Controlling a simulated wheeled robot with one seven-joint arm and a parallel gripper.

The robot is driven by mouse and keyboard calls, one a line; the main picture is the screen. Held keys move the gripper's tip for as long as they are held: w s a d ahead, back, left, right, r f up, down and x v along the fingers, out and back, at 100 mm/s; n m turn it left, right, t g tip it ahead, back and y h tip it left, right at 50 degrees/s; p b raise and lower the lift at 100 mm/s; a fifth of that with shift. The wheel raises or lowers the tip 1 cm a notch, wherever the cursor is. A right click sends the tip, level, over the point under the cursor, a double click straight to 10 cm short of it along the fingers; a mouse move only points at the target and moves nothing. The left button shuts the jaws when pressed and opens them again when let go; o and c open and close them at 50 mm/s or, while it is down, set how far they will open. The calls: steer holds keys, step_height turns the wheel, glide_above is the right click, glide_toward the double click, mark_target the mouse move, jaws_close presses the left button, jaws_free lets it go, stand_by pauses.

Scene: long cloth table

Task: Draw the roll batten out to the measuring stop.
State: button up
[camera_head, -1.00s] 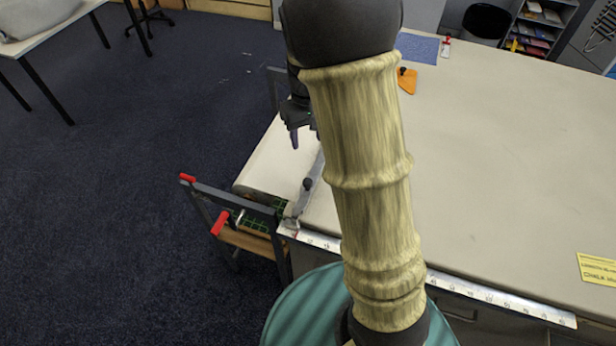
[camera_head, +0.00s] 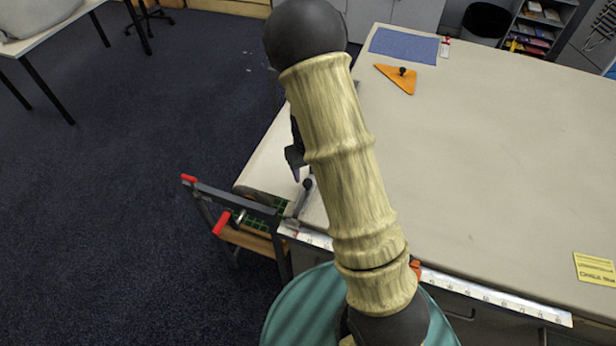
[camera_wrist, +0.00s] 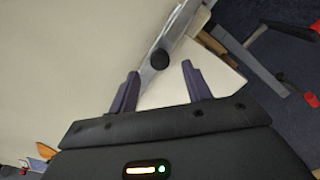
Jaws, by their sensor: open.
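The roll batten (camera_head: 299,203) is a grey strip across the table's left end, with an upright black knob (camera_head: 308,184). In the wrist view the batten (camera_wrist: 178,33) runs diagonally, and the knob (camera_wrist: 160,59) appears between and just beyond the fingertips. My gripper (camera_head: 297,166) is open and empty above the batten in the head view, partly behind my arm. Its two purple fingers (camera_wrist: 163,80) are apart, not closed on the knob. A small orange piece (camera_head: 415,268) sits at the ruler beside my arm; I cannot tell if it is the measuring stop.
A white ruler (camera_head: 490,297) lines the table's near edge. A grey frame with red handles (camera_head: 221,223) stands at the left end.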

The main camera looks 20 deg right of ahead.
mark_target(308, 182)
steer(key=shift+f, duration=1.95)
jaws_close()
